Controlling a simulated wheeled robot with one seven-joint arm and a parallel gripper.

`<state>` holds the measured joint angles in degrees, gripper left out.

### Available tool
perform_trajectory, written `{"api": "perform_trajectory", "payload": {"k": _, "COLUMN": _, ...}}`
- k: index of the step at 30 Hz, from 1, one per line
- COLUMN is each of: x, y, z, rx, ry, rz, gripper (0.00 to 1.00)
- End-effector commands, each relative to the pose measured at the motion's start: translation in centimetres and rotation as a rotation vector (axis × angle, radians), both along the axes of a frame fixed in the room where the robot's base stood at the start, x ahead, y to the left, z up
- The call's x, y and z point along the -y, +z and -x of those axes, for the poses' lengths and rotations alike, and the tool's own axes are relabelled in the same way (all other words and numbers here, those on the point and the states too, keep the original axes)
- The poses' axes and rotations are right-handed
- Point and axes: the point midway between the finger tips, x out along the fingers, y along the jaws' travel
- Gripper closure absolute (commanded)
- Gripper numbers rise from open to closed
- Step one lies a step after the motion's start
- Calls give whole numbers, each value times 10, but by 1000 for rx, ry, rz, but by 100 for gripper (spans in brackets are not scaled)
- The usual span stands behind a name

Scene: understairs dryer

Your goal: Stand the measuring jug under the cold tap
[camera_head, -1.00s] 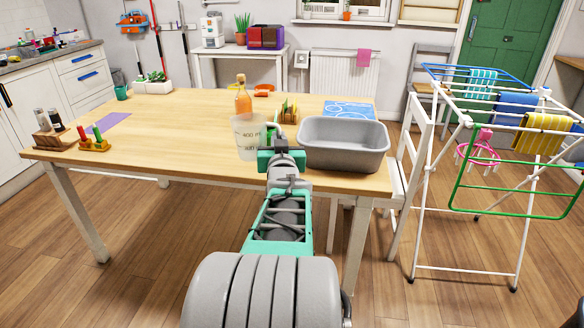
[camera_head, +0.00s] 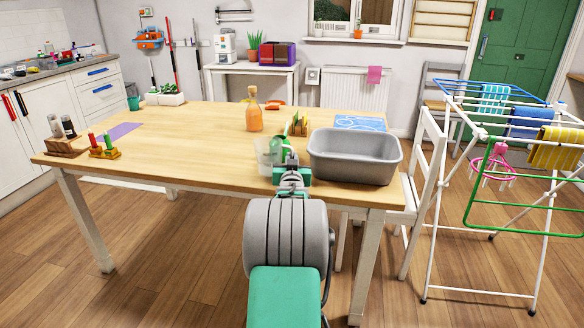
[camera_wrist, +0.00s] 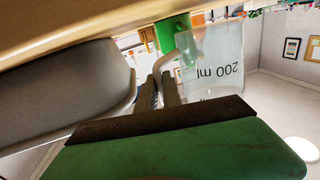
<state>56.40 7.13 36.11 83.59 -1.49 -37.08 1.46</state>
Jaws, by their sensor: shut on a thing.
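The measuring jug (camera_head: 265,153) is clear plastic. In the head view it is at the front part of the table, just left of the grey basin. My gripper (camera_head: 281,157) is at its right side. The wrist view shows the jug wall (camera_wrist: 215,65) with an upside-down "200 ml" mark, right by my gripper's fingers (camera_wrist: 168,88). My gripper is shut on the jug, but the exact grip is partly hidden. I cannot tell whether the jug's base touches the table. I cannot make out the cold tap in either view.
A grey basin (camera_head: 354,170) stands right of the jug on the wooden table (camera_head: 190,150). An orange bottle (camera_head: 254,115) stands behind. The table's left middle is clear. A counter (camera_head: 60,70) is at far left. A chair (camera_head: 430,165) and drying rack (camera_head: 485,200) are at right.

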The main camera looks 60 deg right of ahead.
Motion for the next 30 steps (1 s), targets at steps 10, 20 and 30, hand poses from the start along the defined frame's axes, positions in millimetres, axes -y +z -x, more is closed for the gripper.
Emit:
{"api": "perform_trajectory", "payload": {"k": 10, "x": -1, "y": -20, "z": 1, "rx": -1, "ry": 0, "rz": -1, "gripper": 100}}
{"api": "perform_trajectory", "payload": {"k": 20, "x": -1, "y": -23, "z": 1, "rx": -1, "ry": 0, "rz": -2, "gripper": 74}}
{"api": "perform_trajectory", "payload": {"k": 30, "x": -1, "y": -20, "z": 1, "rx": -1, "ry": 0, "rz": -2, "gripper": 69}}
